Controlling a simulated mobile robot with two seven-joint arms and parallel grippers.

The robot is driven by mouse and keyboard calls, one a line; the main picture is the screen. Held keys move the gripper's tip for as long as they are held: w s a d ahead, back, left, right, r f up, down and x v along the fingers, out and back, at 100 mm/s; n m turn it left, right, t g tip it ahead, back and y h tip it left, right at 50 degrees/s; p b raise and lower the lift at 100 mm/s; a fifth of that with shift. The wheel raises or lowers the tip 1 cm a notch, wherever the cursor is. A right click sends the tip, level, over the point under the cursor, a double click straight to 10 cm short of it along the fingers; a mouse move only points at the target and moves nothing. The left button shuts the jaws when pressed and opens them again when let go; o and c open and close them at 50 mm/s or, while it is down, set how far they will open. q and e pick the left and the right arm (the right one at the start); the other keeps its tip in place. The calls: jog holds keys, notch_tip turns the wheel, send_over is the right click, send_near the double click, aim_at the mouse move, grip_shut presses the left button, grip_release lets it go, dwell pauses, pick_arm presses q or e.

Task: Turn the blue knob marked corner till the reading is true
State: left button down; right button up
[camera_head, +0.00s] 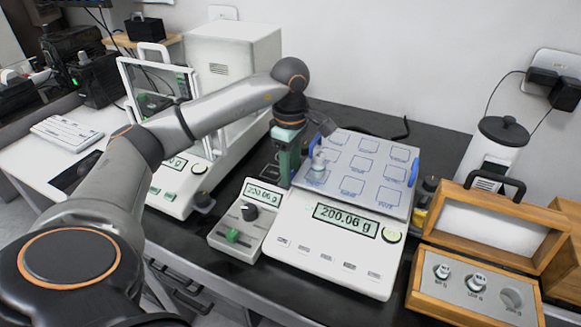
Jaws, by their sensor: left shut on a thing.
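My left gripper (284,178) points down at the left side of the large balance (330,262), behind the small control box (236,225). It is shut, and its fingers hide what they hold; it is at the place of the blue corner knob, of which I see no clear part. The balance display (345,221) and the box display (264,195) both read 200.06 g. A metal weight (318,166) stands on the left part of the pan (352,190), which is marked with several blue squares. My right gripper is out of view.
The control box has a black knob (249,212) and a green slider (232,236). A wooden weight case (470,300) stands open at right. Another balance (186,182) with a glass shield is at left.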

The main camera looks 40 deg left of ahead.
pick_arm(q)
jog(key=shift+r, duration=0.1)
jog(key=n+p, duration=0.1)
jog(key=n, duration=0.1)
jog(key=shift+n+p, duration=0.3)
jog(key=shift+n, duration=0.1)
jog(key=shift+n+p, duration=0.35)
jog(key=shift+n, duration=1.05)
jog(key=c, duration=0.7)
grip_release()
jog(key=shift+c, duration=0.2)
